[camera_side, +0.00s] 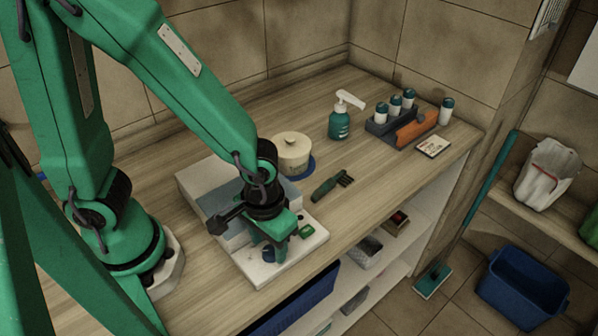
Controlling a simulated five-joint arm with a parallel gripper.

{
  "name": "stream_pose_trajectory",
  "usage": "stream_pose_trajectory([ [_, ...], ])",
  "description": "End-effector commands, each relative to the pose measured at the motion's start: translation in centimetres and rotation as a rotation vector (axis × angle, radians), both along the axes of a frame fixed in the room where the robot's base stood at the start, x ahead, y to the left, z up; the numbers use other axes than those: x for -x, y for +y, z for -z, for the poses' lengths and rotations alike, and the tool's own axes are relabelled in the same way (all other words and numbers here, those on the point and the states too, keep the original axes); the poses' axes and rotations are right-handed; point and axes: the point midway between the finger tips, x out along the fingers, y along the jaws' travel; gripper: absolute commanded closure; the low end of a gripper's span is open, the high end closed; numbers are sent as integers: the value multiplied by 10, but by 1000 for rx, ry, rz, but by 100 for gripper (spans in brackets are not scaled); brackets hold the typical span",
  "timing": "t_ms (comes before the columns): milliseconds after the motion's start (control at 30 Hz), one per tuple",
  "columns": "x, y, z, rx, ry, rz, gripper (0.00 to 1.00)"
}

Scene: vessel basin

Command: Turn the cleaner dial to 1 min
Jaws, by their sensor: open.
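The cleaner (192,182) is a pale box with a water-filled basin, standing on the wooden counter. Its flat front panel (310,248) carries a small green button (306,231) at the right. A dark blue round knob (268,254), which looks like the dial, sits on the panel toward the left. My gripper (274,248) is open and points down over the panel, its fingers close by the knob. I cannot tell whether they touch it. The gripper and wrist hide part of the panel and basin, and the dial's marks are too small to read.
A lidded cream pot (292,153) stands behind the cleaner on a blue base. A green brush (330,187) lies to its right. A teal pump bottle (339,122) and a rack of bottles (385,125) stand farther back. The counter's front edge is close to the panel.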

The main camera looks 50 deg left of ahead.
Motion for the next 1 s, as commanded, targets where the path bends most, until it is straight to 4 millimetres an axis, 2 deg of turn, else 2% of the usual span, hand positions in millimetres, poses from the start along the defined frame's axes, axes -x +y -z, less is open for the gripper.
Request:
stream_pose_trajectory([
  [200, 0, 0, 12, 0, 0, 0, 52],
  [567, 0, 0, 14, 1, -1, 0, 52],
  [600, 0, 0, 14, 0, 0, 0, 54],
  [800, 0, 0, 14, 0, 0, 0, 93],
  [833, 0, 0, 14, 0, -1, 0, 96],
  [1000, 0, 0, 14, 0, 0, 4, 96],
])
